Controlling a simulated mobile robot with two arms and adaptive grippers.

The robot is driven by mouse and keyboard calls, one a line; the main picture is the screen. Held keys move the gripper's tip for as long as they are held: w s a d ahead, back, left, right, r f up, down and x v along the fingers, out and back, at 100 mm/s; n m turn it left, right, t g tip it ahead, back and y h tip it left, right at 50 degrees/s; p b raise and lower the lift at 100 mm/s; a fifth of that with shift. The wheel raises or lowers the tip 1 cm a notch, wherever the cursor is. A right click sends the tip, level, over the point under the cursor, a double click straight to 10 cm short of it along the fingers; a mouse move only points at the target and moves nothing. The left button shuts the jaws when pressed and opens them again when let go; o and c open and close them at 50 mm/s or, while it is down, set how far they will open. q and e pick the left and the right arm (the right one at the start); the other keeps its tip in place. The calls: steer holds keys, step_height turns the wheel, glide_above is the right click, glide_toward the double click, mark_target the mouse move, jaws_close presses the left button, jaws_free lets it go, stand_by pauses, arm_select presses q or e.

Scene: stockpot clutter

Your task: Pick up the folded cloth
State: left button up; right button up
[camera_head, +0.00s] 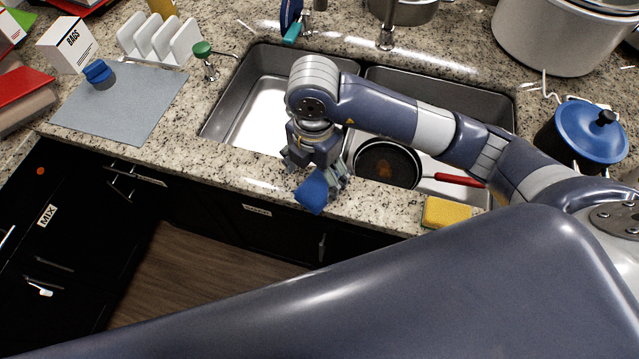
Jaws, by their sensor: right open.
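A blue piece (312,194) that looks like the folded cloth is at the front edge of the counter, in front of the sink. My right gripper (318,178) points down over it, with its fingers open on either side. The fingers and palm hide the cloth's upper part, and I cannot tell whether they touch it. My left gripper is not in view.
A double sink (240,100) lies behind my gripper, with a frying pan (388,160) in its right basin. A yellow sponge (446,212) lies on the counter edge to the right. A blue-lidded pot (588,130) stands at right. A grey mat (135,110) lies at left.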

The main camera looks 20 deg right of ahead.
mark_target(320, 184)
steer(key=f, duration=0.1)
steer(key=d+f+p, duration=0.1)
steer(key=f, duration=0.1)
steer(key=shift+s+f, duration=0.15)
steer(key=shift+f, duration=0.5)
steer(key=shift+c, duration=0.6)
steer(key=c, duration=1.1)
steer(key=shift+c, duration=0.2)
steer(key=shift+r, duration=0.1)
